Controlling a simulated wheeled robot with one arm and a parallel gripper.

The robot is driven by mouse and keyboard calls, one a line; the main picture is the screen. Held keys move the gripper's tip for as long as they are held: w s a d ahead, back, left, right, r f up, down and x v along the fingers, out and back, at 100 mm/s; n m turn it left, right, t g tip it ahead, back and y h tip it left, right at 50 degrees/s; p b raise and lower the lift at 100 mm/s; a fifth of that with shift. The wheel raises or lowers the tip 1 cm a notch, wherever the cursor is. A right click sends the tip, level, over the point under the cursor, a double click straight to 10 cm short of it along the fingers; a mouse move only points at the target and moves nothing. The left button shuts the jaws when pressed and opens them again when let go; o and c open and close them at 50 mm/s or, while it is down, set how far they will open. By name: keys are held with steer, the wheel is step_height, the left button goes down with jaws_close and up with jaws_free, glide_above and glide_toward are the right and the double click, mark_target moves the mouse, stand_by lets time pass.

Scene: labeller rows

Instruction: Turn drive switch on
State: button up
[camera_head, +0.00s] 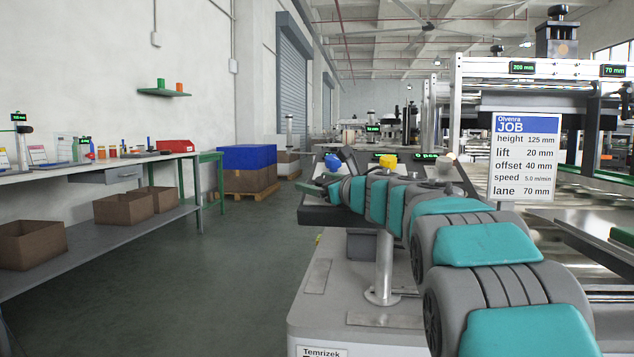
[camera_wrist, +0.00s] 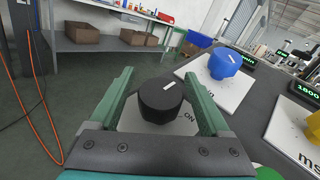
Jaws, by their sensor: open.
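The drive switch looks to be a black round knob (camera_wrist: 160,98) on a white plate marked "ON" in the wrist view. A short white mark on its top slants toward the upper right. The "ON" label lies to the lower right of the knob, so the mark does not point at it. My gripper (camera_wrist: 157,75) is open, with one green finger on each side of the knob. I cannot tell whether the fingers touch it. In the head view my arm reaches over the sloped dark panel (camera_head: 350,216), and the black knob is not clearly visible there.
A blue knob (camera_wrist: 223,64) on its own white plate sits up and right of the black one. A yellow knob (camera_wrist: 304,94) is farther right. Small green displays (camera_wrist: 310,90) stand by them. A job sign (camera_head: 526,156) hangs right. A workbench (camera_head: 120,162) stands left across open floor.

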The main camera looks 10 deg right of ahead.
jaws_close()
stand_by(0.7)
